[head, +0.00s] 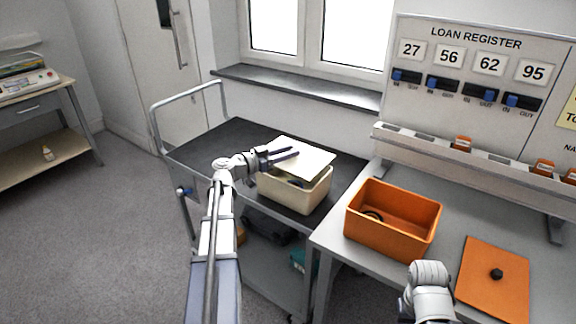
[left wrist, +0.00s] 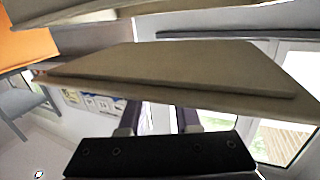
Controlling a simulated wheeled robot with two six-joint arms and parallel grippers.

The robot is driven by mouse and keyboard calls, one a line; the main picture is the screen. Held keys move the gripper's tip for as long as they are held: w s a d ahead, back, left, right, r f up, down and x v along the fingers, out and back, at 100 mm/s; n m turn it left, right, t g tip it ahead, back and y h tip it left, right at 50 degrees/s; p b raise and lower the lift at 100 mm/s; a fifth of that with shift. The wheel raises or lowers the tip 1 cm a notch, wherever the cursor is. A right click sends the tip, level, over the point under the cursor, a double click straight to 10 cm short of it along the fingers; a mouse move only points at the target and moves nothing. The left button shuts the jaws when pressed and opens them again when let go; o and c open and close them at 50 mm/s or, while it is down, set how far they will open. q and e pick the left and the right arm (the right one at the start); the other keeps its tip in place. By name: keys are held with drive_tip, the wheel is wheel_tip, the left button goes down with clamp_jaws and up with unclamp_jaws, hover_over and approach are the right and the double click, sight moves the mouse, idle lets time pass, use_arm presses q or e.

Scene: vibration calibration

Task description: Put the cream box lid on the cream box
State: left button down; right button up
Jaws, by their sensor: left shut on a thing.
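The cream box lid (head: 312,161) is held slightly tilted above the cream box (head: 300,200) in the head view. My left gripper (head: 283,154) reaches over the box from the left and is shut on the lid. The box stands on the dark-topped cart, its opening partly visible below the lid with something dark and bluish inside. In the left wrist view the lid (left wrist: 170,70) spans the picture as a broad slab beyond my left fingers (left wrist: 160,122). The fingers' exact hold on the lid is hidden there. My right gripper's fingers are out of view.
An orange box (head: 420,218) with a dark ring-like thing inside stands on the grey table (head: 338,238) to the right. An orange lid (head: 490,285) with a black knob lies near it. The cart's black top (head: 215,150) is clear to the left of the cream box.

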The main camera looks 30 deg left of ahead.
sight(288, 161)
use_arm(q)
drive_tip(key=shift+f+b, duration=1.55)
drive_tip(key=shift+f, duration=0.2)
drive_tip(key=shift+f, duration=0.15)
drive_tip(key=shift+f+b, duration=0.4)
drive_tip(key=shift+b, duration=0.15)
drive_tip(key=c, duration=0.6)
unclamp_jaws()
drive_tip(key=shift+r, duration=0.25)
drive_tip(key=shift+r+p, duration=0.4)
drive_tip(key=shift+p, duration=0.3)
drive_tip(key=v, duration=1.2)
